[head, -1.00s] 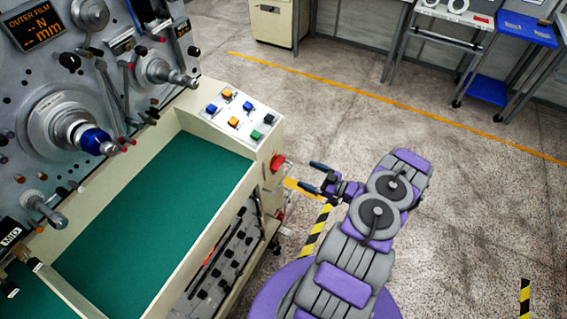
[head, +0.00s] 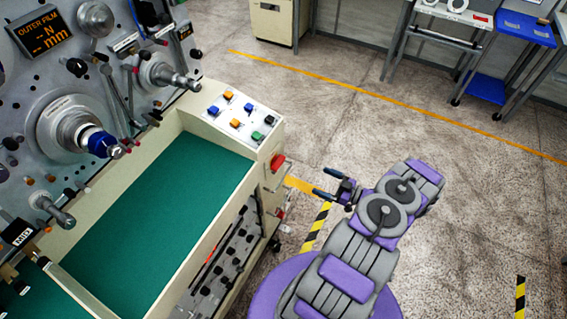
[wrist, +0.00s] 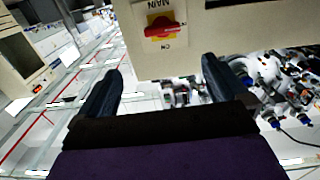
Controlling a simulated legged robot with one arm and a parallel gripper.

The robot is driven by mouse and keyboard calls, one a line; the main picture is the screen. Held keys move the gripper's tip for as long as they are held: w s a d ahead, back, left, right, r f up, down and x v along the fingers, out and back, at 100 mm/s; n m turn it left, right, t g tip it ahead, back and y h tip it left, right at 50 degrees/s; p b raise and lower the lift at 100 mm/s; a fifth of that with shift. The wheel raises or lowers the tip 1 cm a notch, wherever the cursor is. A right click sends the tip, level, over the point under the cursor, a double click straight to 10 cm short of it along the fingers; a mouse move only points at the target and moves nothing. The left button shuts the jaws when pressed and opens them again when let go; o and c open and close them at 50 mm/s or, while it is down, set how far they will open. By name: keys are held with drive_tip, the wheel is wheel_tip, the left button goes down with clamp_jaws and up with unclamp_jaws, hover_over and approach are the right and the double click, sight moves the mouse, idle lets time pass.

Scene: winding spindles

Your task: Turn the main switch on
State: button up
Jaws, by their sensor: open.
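The main switch (head: 277,162) is a red knob on the end face of the cream machine cabinet. In the wrist view, the red knob (wrist: 165,30) sits on a yellow plate, its handle lying roughly sideways, with an upside-down MAIN label above and small lettering below. My gripper (head: 323,183) is to the right of the switch in the head view, apart from it, with its fingers pointing toward the cabinet. In the wrist view, my gripper (wrist: 162,72) is open and empty, and the switch shows above the gap between the fingers.
A sloped panel (head: 240,116) with several coloured buttons is on top of the cabinet by the switch. A green work surface (head: 150,220) lies to the left. Black-and-yellow tape (head: 316,229) marks the floor near my arm. The floor to the right is clear.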

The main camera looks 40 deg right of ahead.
drive_tip(key=shift+p+v, duration=0.6)
drive_tip(key=shift+v, duration=0.9)
drive_tip(key=shift+r+p, duration=0.1)
drive_tip(key=shift+p, duration=0.45)
drive_tip(key=v, duration=1.7)
drive_tip(key=shift+s+d, duration=0.15)
